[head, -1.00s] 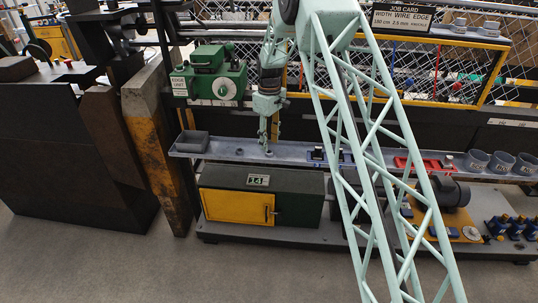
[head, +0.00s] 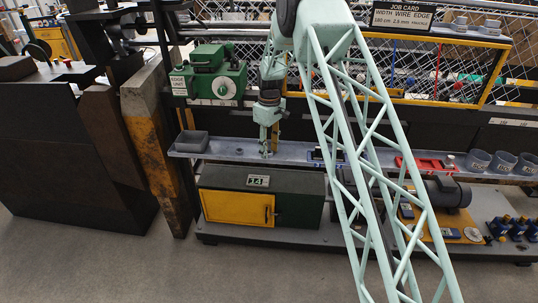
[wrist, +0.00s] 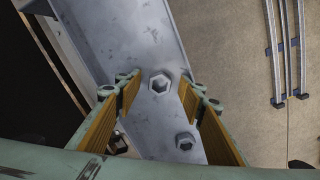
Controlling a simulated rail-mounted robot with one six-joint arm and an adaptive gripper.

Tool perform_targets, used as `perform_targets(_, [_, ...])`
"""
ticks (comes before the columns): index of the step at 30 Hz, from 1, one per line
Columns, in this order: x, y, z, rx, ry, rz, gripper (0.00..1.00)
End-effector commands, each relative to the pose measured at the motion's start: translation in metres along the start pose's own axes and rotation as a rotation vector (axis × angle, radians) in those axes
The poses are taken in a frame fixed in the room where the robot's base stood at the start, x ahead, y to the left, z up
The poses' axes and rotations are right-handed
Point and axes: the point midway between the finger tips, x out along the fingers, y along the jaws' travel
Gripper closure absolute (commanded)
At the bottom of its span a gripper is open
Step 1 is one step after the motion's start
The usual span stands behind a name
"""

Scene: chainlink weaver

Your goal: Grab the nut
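A grey hex nut (wrist: 160,83) with a dark hole lies on the grey metal shelf (wrist: 125,45), between my fingertips in the wrist view. A second nut (wrist: 185,142) lies on the same shelf, lower in that picture. My gripper (wrist: 157,92) is open, with a yellow-padded finger on either side of the first nut and gaps left around it. In the head view my gripper (head: 267,151) points down, its tips close to the shelf (head: 222,148). Whether the tips touch the shelf, I cannot tell. The nut under it is hidden there.
A grey bin (head: 191,141) stands at the shelf's left end. A blue-and-black item (head: 325,155) and a red tray (head: 425,164) lie to the right, then several grey cups (head: 478,160). The green edge unit (head: 217,76) stands behind on the left.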

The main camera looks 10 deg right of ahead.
Motion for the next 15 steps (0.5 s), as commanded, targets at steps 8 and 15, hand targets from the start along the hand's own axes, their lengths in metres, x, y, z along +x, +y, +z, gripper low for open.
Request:
perform_targets(8, [-0.0001, 0.0000, 0.0000, 0.000, 0.000, 0.000, 0.73])
perform_targets(15, [-0.0002, 0.0000, -0.0001, 0.000, 0.000, 0.000, 0.91])
